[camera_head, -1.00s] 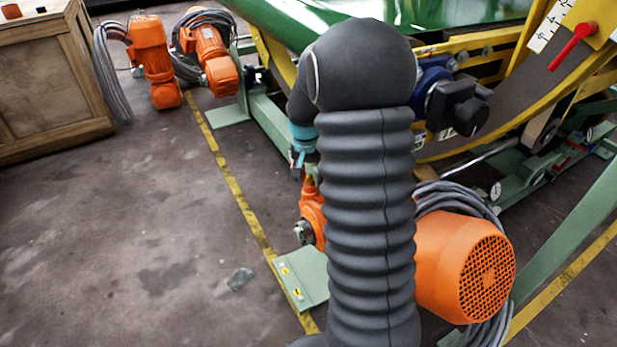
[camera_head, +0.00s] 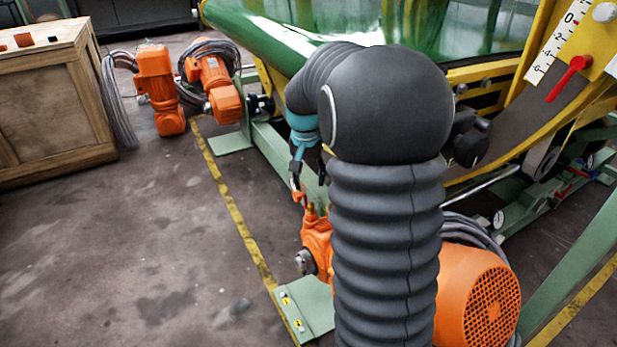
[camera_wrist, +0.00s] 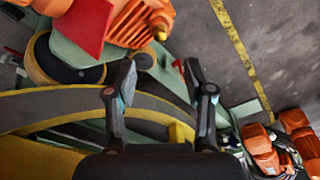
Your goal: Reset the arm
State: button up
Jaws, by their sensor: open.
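My gripper (camera_head: 298,178) hangs at the end of my dark ribbed arm in the head view, beyond the elbow and below a teal band. It is above the orange gear unit (camera_head: 316,243) of the near motor. In the wrist view my gripper (camera_wrist: 158,76) has its two dark fingers spread, with nothing between the tips. An orange motor (camera_wrist: 140,22) and a red flat part (camera_wrist: 84,24) show beyond the fingers there. My arm hides part of the near orange motor (camera_head: 478,300) in the head view.
A green and yellow ring machine (camera_head: 560,120) fills the back right, with a red pointer (camera_head: 570,77) by its scale. Two orange motors (camera_head: 158,92) with grey cables stand back left beside a wooden crate (camera_head: 55,110). The left floor (camera_head: 120,240) is clear.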

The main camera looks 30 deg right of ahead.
dwell(0.3)
jog(key=s+a+r+n+t+p, duration=0.1)
jog(key=s+a+r+n+p, duration=0.1)
jog(key=s+a+r, duration=0.3)
jog(key=s+a+r+n+t+p, duration=0.2)
jog(key=s+a+r+n+p, duration=0.1)
jog(key=s, duration=0.9)
jog(key=s+a+r+n+t+y+p, duration=0.1)
jog(key=s+a+r+n+p, duration=0.1)
jog(key=s+a+r+p, duration=0.3)
jog(key=s+a+r, duration=0.2)
jog(key=s+r, duration=0.1)
jog(key=s, duration=0.1)
jog(key=shift+s+r+n+t, duration=0.25)
jog(key=shift+s+n+t, duration=0.05)
